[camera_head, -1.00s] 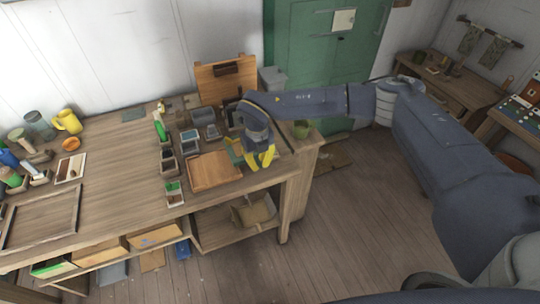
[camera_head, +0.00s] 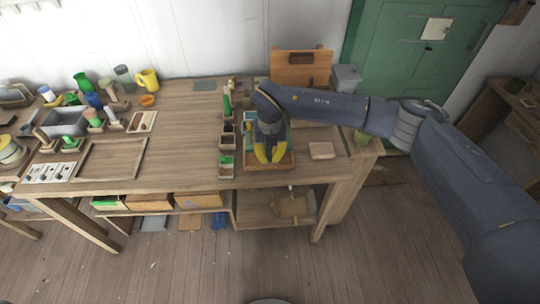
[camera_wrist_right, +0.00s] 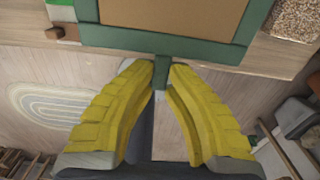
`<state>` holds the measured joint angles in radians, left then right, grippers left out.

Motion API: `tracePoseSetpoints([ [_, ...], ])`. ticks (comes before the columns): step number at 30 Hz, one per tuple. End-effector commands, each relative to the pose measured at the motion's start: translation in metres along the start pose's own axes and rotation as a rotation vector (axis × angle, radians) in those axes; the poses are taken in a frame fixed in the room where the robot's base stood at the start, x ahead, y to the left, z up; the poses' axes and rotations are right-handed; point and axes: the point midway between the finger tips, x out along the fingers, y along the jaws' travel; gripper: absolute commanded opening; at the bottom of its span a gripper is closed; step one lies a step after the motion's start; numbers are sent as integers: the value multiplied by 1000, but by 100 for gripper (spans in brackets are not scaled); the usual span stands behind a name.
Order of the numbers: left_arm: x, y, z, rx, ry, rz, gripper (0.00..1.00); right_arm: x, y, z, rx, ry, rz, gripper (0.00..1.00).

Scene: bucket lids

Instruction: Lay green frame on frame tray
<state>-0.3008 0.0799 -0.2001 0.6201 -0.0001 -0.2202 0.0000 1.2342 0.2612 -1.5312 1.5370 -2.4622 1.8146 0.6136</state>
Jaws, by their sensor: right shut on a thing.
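In the right wrist view, my right gripper (camera_wrist_right: 163,72) is shut on a short tab at the near side of the green frame (camera_wrist_right: 140,38). A plain brown surface fills the frame's opening. In the head view, my right gripper (camera_head: 268,157) points down over a shallow wooden tray (camera_head: 285,165) near the table's front edge, which I take for the frame tray. The gripper and arm hide much of this tray and the frame there. I cannot tell whether the frame touches the tray. My left gripper is not in view.
Small boxes (camera_head: 226,166) stand close left of the tray, and a wooden block (camera_head: 321,150) lies to its right. A larger empty wooden tray (camera_head: 110,160) lies further left. A yellow mug (camera_head: 148,79) stands at the back. The tabletop between is clear.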

Motion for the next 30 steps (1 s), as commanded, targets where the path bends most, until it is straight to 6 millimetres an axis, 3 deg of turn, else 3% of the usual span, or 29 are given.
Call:
tracePoseSetpoints([
  [5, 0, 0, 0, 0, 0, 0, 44, -1, 0, -1, -12, -15, -8, 0],
  [21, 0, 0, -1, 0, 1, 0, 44, 45, 0, -1, -10, -13, -7, 0],
  [30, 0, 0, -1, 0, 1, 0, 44, 57, -1, -1, -11, -14, -7, 0],
])
